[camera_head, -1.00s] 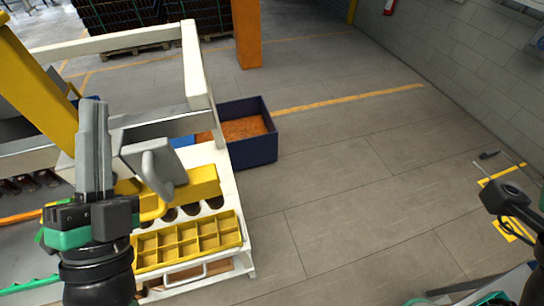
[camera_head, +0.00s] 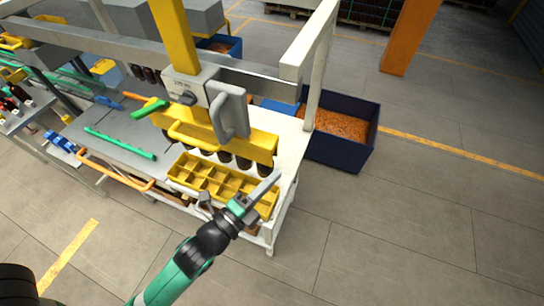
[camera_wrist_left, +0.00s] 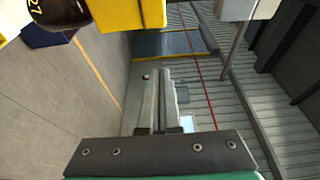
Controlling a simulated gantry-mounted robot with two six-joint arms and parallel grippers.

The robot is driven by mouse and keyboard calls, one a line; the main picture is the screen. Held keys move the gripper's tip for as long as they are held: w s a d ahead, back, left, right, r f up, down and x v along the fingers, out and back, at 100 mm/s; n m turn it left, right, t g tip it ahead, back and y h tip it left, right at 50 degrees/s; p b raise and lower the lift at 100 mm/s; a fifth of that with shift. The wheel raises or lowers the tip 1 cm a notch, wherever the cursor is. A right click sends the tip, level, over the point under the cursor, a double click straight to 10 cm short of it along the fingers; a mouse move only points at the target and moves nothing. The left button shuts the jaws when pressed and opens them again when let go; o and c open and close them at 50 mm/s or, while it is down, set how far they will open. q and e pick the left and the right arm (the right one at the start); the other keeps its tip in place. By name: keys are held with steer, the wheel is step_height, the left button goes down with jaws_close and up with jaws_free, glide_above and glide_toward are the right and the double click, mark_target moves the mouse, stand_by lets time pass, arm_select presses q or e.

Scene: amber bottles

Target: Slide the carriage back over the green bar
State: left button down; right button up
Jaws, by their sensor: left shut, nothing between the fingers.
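The carriage (camera_head: 197,92) is a grey box on a yellow post with a grey paddle-shaped plate and a yellow head (camera_head: 252,145). Dark bottles (camera_head: 224,156) show below the head, behind the yellow divided crate (camera_head: 192,172). The green bar (camera_head: 121,143) lies on the grey table to the left of the carriage, which is not over it. My left gripper (camera_head: 276,176) is shut and empty in front of the crate's right end, apart from the carriage. Its closed fingers (camera_wrist_left: 160,105) show in the left wrist view, with a yellow part (camera_wrist_left: 128,14) above. My right gripper is out of view.
A white frame (camera_head: 316,65) rises at the table's right end. A dark blue bin (camera_head: 340,153) with orange contents stands beyond it. An orange rail (camera_head: 115,174) runs along the table's front. The floor at right is clear.

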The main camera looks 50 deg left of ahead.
arm_select(q)
steer(key=shift+w+a+p, duration=0.35)
steer(key=shift+w+a, duration=0.5)
steer(key=shift+a, duration=0.25)
steer(key=shift+w+a+p, duration=0.3)
steer(key=shift+w+a, duration=0.55)
steer(key=shift+a, duration=0.25)
